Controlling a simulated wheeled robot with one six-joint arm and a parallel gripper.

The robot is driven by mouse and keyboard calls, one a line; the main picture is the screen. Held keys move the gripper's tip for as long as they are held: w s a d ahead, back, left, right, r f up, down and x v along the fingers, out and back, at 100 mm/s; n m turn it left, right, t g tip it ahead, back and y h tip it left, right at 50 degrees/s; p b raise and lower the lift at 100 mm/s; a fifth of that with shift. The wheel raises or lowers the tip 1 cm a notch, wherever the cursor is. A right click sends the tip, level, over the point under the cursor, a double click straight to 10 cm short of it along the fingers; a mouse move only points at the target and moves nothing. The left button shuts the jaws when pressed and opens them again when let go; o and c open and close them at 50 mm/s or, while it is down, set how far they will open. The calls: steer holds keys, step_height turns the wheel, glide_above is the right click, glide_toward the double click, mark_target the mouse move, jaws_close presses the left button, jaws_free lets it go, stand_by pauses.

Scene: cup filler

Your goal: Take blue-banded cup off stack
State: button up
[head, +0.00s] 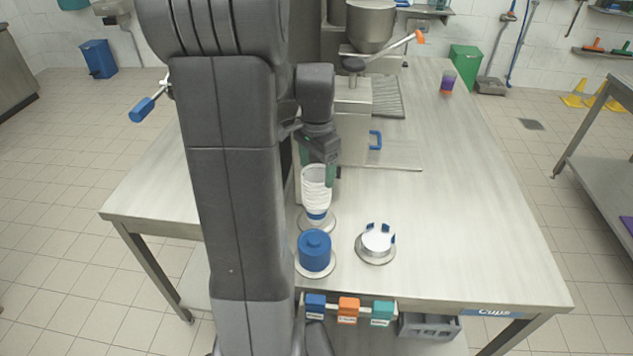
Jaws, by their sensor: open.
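A stack of white cups (316,188) stands on a round metal base (331,224) near the front of the table. A blue band (317,217) shows low on the stack. My gripper (318,172) is open, pointing down at the top of the stack. I cannot tell whether the fingers touch the cups. My arm hides the area left of the stack.
A blue cylinder (314,253) on a round base stands just in front of the stack. A round metal holder with blue prongs (378,241) stands to the right. The filler machine (352,125) is behind.

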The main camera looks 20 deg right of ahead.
mark_target(317, 174)
steer(key=shift+f, duration=0.1)
steer(key=shift+c, duration=0.5)
steer(key=c, duration=0.9)
step_height(317, 174, up, 10)
steer(key=shift+r+b, duration=0.1)
steer(key=shift+b, duration=0.3)
